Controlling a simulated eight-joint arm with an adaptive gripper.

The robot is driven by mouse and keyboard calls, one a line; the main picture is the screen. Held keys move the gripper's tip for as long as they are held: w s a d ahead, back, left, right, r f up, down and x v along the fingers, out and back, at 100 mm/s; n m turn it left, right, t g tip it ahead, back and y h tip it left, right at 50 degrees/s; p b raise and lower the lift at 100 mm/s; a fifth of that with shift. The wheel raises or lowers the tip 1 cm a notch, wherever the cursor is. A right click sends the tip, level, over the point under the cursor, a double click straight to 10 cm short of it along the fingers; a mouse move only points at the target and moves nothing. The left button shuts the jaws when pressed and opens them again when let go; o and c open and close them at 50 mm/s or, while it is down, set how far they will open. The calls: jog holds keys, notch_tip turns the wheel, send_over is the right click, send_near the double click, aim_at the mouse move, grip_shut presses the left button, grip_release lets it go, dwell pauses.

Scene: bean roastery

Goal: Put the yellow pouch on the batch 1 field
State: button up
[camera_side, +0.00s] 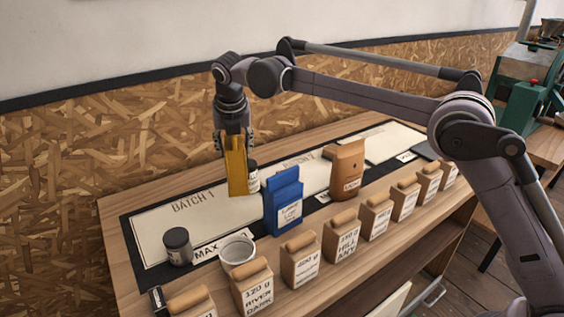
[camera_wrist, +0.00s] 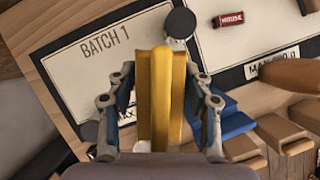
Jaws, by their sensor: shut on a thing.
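The yellow pouch (camera_side: 237,166) is held upright in my gripper (camera_side: 235,135), above the board in the side view. In the wrist view the yellow pouch (camera_wrist: 160,95) fills the space between the two fingers of my gripper (camera_wrist: 160,110). The batch 1 field (camera_side: 165,228) is the cream panel at the left of the dark board, lettered BATCH 1. It also shows in the wrist view (camera_wrist: 85,75), left of and partly behind the pouch. The pouch's lower end appears near the right end of that field; I cannot tell its exact height.
A white bowl (camera_side: 237,250) sits at the board's front edge. A blue pouch (camera_side: 284,203) and a brown pouch (camera_side: 347,170) stand farther right. Several tan bags (camera_side: 252,287) line the front.

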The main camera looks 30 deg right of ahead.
jog(key=w+a+f, duration=0.1)
jog(key=a+f, duration=0.6)
jog(key=f, duration=0.1)
jog(key=shift+w+a+f, duration=0.15)
jog(key=shift+a+f, duration=0.2)
jog(key=shift+a, duration=0.05)
jog(key=shift+f, duration=0.15)
jog(key=o, duration=1.4)
jog(key=shift+c, duration=0.2)
